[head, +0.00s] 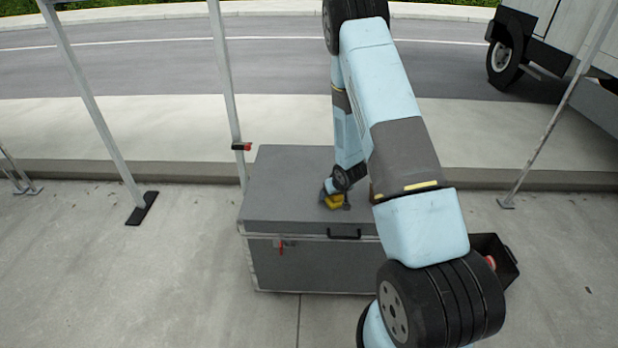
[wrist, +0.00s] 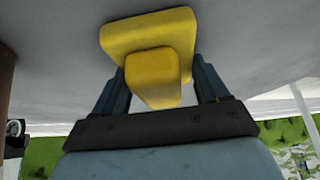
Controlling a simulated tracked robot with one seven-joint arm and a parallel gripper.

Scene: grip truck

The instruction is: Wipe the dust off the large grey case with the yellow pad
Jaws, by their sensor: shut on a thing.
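The large grey case (head: 295,205) stands on the pavement in the middle of the head view, with metal edges, a black handle and a red tag on its front. My gripper (head: 335,198) is over the lid, right of its middle, shut on the yellow pad (head: 333,202). In the wrist view my gripper (wrist: 155,88) has a finger on either side of the pad's yellow grip block, and the wider yellow pad (wrist: 150,32) lies against or very near the grey lid surface (wrist: 55,45). I cannot make out any dust on the lid. My arm hides the lid's right part.
A black open bin (head: 492,262) with something red in it stands right of the case. A brown thing (head: 373,192) shows partly behind my arm on the lid. Metal stand legs (head: 228,90) rise behind the case's left side. A truck (head: 560,40) is far right.

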